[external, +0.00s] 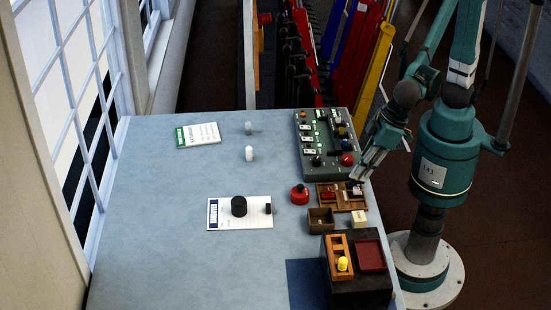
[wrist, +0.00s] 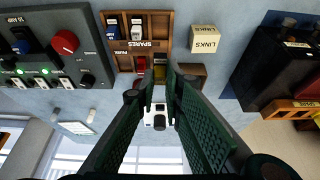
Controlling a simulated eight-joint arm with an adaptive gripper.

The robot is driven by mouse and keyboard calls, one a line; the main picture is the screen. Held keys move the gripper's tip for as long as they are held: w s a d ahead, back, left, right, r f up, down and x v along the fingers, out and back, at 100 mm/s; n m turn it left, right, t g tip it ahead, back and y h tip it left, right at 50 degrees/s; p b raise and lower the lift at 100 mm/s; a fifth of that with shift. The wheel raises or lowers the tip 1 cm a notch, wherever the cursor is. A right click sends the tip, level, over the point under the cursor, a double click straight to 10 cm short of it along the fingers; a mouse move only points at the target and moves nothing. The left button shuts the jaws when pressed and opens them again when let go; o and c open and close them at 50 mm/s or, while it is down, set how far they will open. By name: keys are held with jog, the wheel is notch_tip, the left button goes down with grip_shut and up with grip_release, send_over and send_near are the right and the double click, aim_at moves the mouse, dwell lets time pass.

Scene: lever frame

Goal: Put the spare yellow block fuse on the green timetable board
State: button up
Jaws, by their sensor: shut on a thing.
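The green timetable board (external: 198,135) is a white card with a green edge strip, lying flat at the far left of the table. It also shows small in the wrist view (wrist: 75,128). The wooden SPARES tray (wrist: 155,43) has compartments. A yellow patch (wrist: 159,60), seemingly the block fuse, shows between my fingertips at its lower right compartment. My gripper (external: 356,184) is low over the tray, at the table's right side, shut on the fuse. The fingers hide much of it. I cannot tell whether it is clear of the tray floor.
A grey control panel (external: 325,145) with a red button stands behind the tray. Close by are a red button (external: 299,195), a brown open box (external: 321,219) and a LINKS block (external: 359,218). A card (external: 225,218) bears a black knob. Two small posts stand mid-table.

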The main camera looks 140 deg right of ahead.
jog(key=w+d+r+m+p, duration=0.1)
jog(key=w+d, duration=0.4)
jog(key=d, duration=0.3)
jog(key=w+d+r+p, duration=0.1)
jog(key=w+d, duration=0.3)
jog(key=d, duration=0.4)
jog(key=m+g+p, duration=0.1)
jog(key=m+p, duration=0.2)
jog(key=p, duration=0.2)
send_over(198, 134)
jog(key=f, duration=0.2)
jog(key=shift+a+r+h, duration=0.1)
jog(key=shift+r+h, duration=0.15)
jog(key=shift+h, duration=0.15)
jog(key=shift+f, duration=3.15)
jog(key=shift+f, duration=0.1)
jog(key=shift+f, duration=1.75)
